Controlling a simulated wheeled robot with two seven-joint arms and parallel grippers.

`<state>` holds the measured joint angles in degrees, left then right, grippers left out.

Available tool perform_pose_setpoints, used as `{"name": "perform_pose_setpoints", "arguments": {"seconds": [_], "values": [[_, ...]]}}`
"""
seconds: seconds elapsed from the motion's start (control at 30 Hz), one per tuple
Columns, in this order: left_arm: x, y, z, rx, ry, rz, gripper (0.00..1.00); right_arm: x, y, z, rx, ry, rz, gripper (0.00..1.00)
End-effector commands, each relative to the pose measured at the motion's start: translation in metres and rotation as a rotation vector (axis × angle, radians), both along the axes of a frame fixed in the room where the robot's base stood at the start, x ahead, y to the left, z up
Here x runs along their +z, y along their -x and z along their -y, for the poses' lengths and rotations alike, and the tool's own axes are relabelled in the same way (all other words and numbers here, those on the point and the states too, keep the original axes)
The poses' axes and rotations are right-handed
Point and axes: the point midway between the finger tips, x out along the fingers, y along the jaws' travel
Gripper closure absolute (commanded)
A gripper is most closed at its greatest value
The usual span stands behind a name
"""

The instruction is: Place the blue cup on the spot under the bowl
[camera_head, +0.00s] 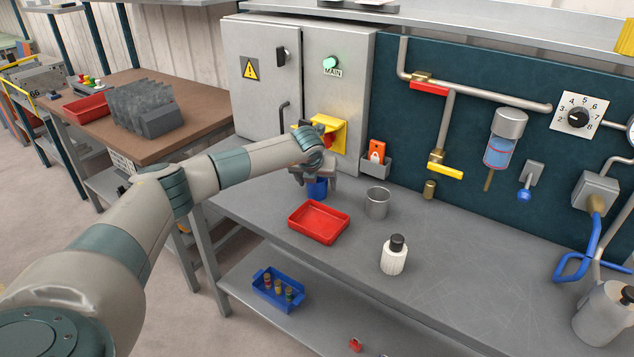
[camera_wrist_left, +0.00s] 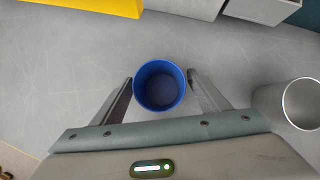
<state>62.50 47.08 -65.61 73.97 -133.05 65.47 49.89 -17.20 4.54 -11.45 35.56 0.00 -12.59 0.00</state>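The blue cup (camera_head: 317,188) is upright on the grey workbench, partly hidden by my left gripper (camera_head: 314,173) in the head view. In the left wrist view the empty cup (camera_wrist_left: 160,86) is between the fingertips of my left gripper (camera_wrist_left: 160,77). The fingers are open, one on each side, with a thin gap to the cup. A clear bluish bowl (camera_head: 500,152) hangs under a grey cap on the teal wall panel, with a short tube below. The spot under it shows as bare bench top. My right gripper is out of view.
A grey metal cup (camera_head: 377,203) stands right of the blue cup, also seen in the wrist view (camera_wrist_left: 302,103). A red tray (camera_head: 319,222) and a white bottle (camera_head: 394,256) are in front.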

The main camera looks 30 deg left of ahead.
Motion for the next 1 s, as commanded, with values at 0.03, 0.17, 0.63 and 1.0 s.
{"name": "perform_pose_setpoints", "arguments": {"seconds": [0.03, 0.17, 0.63, 1.0], "values": [[0.000, 0.000, 0.000, 0.000, 0.000, 0.000, 0.31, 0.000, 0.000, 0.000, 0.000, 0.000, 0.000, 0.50], [0.000, 0.000, 0.000, 0.000, 0.000, 0.000, 0.31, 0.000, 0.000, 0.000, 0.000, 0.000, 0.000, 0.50], [0.026, 0.015, 0.006, -0.002, 0.001, 0.004, 0.31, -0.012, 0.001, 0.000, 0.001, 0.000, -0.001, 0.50], [0.078, 0.046, 0.018, -0.002, 0.000, 0.002, 0.31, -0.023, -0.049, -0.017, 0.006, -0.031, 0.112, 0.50]]}}
